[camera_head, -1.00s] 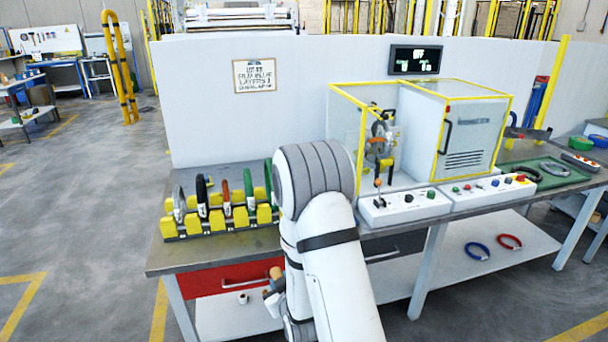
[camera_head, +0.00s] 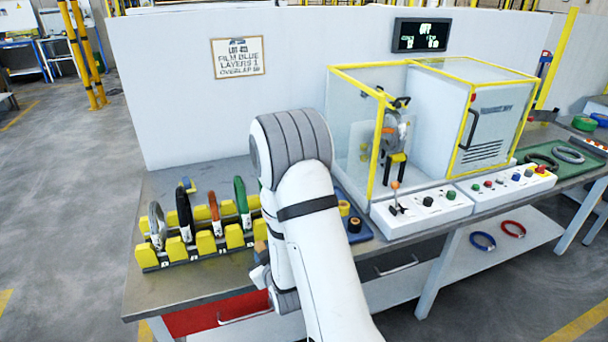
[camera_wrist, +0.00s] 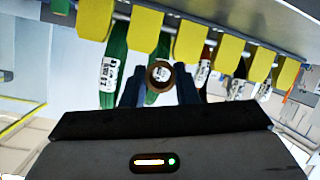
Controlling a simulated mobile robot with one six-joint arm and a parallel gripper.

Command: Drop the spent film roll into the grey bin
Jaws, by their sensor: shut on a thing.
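The spent film roll (camera_wrist: 159,74) shows end-on in the wrist view as a small brown ring with a pale centre. It sits between the two dark fingers of my gripper (camera_wrist: 160,88), which is shut on it. In the head view my gripper (camera_head: 262,276) is at the bench's front edge, just right of the coil rack, and is largely hidden by my arm. The roll is hard to make out there. I cannot make out the grey bin in either view.
A rack (camera_head: 205,243) with yellow holders and several coils stands on the bench. A control box (camera_head: 420,208) and a glass-sided machine (camera_head: 350,130) stand to the right. A red drawer (camera_head: 215,313) is under the bench. Open floor (camera_head: 60,200) lies left.

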